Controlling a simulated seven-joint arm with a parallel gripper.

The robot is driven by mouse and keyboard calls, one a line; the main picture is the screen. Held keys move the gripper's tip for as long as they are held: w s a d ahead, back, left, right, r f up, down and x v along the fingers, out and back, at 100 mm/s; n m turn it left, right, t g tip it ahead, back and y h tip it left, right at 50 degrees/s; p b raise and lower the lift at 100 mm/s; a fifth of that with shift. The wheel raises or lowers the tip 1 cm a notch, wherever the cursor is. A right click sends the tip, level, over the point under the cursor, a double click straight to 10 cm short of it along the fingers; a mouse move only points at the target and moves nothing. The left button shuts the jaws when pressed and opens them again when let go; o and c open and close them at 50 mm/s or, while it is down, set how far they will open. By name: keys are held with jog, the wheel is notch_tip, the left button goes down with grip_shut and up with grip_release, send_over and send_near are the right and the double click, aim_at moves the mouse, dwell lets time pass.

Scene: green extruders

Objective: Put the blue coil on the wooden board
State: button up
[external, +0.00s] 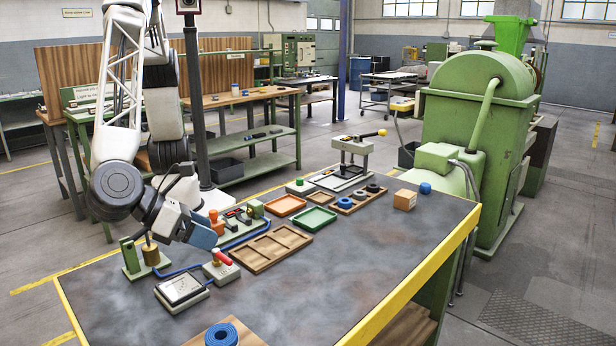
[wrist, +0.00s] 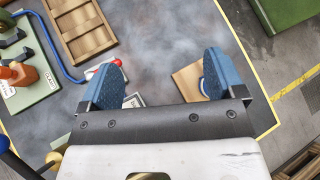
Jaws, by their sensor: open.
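The blue coil (external: 221,335) lies flat on the wooden board (external: 196,341) at the table's near edge in the external view, cut off by the frame. In the wrist view the wooden board (wrist: 185,77) shows beside my right-hand finger, which hides most of the blue coil (wrist: 204,88). My gripper (external: 201,232) has blue fingers and is held above the table's left part, behind the board and apart from it. In the wrist view my gripper (wrist: 162,72) is open, with nothing between its fingers.
A display device (external: 182,290), a red-handled switch (external: 221,264) and a brass weight on a green stand (external: 150,254) are near my gripper. A wooden compartment tray (external: 270,248) lies behind. A smaller blue ring (external: 345,202) sits in a rear tray. The table's front right is clear.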

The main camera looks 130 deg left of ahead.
jog(key=s+a+r+n+g+h, duration=0.2)
jog(key=s+a+r+n, duration=0.35)
jog(key=s+a, duration=0.4)
jog(key=s+a+r+n+g+h, duration=0.2)
jog(key=s+a+r+n, duration=0.4)
jog(key=s+a, duration=0.4)
jog(key=s+a+r+n+h, duration=0.1)
jog(key=s+a+n+h, duration=0.1)
jog(key=s, duration=0.5)
jog(key=s+a+r+n+h, duration=0.1)
jog(key=s+n, duration=0.3)
jog(key=s, duration=0.4)
jog(key=s+a+n+h, duration=0.2)
jog(key=s+a+n, duration=0.1)
jog(key=s, duration=0.4)
jog(key=shift+s+a+r+t+h, duration=0.15)
jog(key=shift+a+r+t+h, duration=0.2)
jog(key=shift+a, duration=0.25)
